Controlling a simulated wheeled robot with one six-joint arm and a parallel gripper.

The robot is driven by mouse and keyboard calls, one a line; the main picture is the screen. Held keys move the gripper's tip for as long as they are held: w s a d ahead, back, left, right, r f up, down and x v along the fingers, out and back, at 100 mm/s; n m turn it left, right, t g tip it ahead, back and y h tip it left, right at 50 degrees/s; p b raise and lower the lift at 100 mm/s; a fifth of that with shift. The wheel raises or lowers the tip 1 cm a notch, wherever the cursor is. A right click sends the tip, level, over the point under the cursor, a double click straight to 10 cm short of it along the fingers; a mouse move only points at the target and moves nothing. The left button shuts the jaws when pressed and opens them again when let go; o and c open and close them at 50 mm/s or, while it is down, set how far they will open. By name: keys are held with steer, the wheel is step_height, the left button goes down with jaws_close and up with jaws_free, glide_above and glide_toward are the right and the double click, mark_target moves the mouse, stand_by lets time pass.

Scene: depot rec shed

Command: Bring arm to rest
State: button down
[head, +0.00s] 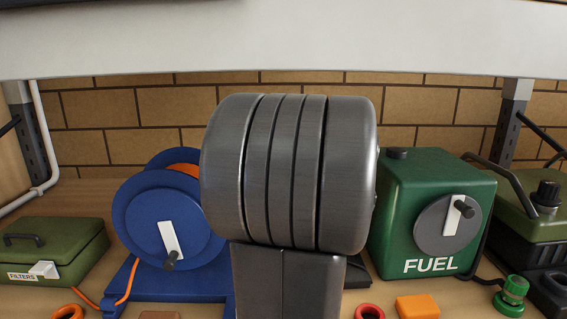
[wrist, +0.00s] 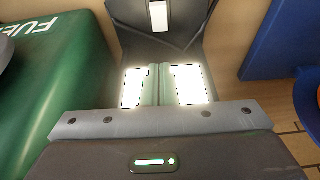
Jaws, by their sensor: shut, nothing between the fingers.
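My gripper (wrist: 160,85) shows in the wrist view with its two fingers together and nothing between them. It points toward a dark grey object with a white patch (wrist: 158,17) that stands between the green fuel box and the blue reel. I cannot tell whether the fingertips touch it. In the head view my own grey arm link fills the middle and hides the gripper and most of what lies behind it.
A blue reel (head: 150,222) with orange cord stands left of my arm, a green FUEL box (head: 400,200) right. A green FILTERS box (head: 55,255) sits far left. An orange block (head: 417,307) and a red ring (head: 369,312) lie in front. A pale shelf (head: 280,45) hangs above.

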steer(key=x, duration=0.2)
steer(key=s+x, duration=0.1)
steer(key=x, duration=0.2)
steer(key=s+x, duration=0.1)
steer(key=x, duration=0.2)
steer(key=shift+w+d+f, duration=0.1)
steer(key=shift+f, duration=0.4)
steer(key=shift+w+b, duration=0.1)
steer(key=shift+b, duration=0.7)
steer(key=b, duration=0.2)
steer(key=shift+t+b, duration=0.3)
